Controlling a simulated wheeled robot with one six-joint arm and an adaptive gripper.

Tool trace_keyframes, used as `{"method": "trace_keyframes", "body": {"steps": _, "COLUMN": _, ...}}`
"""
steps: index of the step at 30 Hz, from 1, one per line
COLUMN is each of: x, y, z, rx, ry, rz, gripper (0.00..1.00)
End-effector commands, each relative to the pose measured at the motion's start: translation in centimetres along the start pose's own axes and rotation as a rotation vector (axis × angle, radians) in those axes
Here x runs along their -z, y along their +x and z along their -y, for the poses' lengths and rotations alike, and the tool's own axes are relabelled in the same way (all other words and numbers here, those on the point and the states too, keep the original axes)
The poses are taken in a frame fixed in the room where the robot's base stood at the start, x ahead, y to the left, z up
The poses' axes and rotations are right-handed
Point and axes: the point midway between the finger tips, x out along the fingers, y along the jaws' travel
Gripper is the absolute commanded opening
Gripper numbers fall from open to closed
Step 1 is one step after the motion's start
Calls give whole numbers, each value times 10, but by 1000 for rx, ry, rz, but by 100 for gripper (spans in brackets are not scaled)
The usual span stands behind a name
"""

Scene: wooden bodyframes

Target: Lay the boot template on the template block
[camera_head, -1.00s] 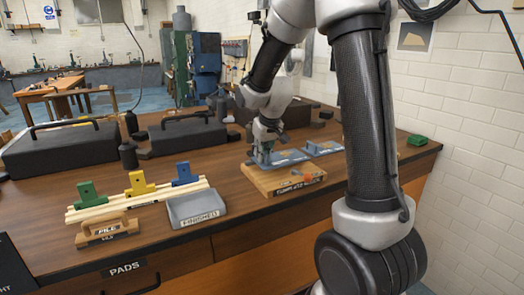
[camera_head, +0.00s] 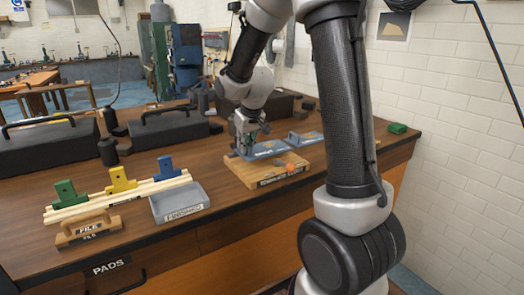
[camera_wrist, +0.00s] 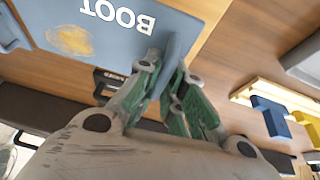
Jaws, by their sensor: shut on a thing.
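The boot template is a blue-grey plate (camera_head: 266,148) marked BOOT, with an upright grip. In the wrist view the plate (camera_wrist: 110,30) fills the upper left, with a worn yellowish patch on it. My gripper (camera_head: 245,150) is shut on the grip at the plate's left end; its green fingers (camera_wrist: 170,75) also show in the wrist view. The template block (camera_head: 262,181) is a light wooden block with a dark label on its front. The plate is at the block's top, roughly flat; I cannot tell whether it touches. The fingers hide part of the grip.
Another blue-grey plate (camera_head: 306,138) lies behind to the right. A grey tray (camera_head: 180,203), a wooden FILE holder (camera_head: 88,230) and a rack with green, yellow and blue pieces (camera_head: 118,193) stand left. Black cases (camera_head: 170,135) stand behind. The bench front between tray and block is clear.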

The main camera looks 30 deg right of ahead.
Motion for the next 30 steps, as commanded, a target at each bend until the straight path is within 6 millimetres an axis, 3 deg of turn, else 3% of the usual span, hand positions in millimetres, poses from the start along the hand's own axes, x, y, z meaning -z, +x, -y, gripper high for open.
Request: {"method": "trace_keyframes", "body": {"steps": 30, "x": -4, "y": 10, "z": 0, "rx": 0, "ry": -1, "rz": -3, "gripper": 0}}
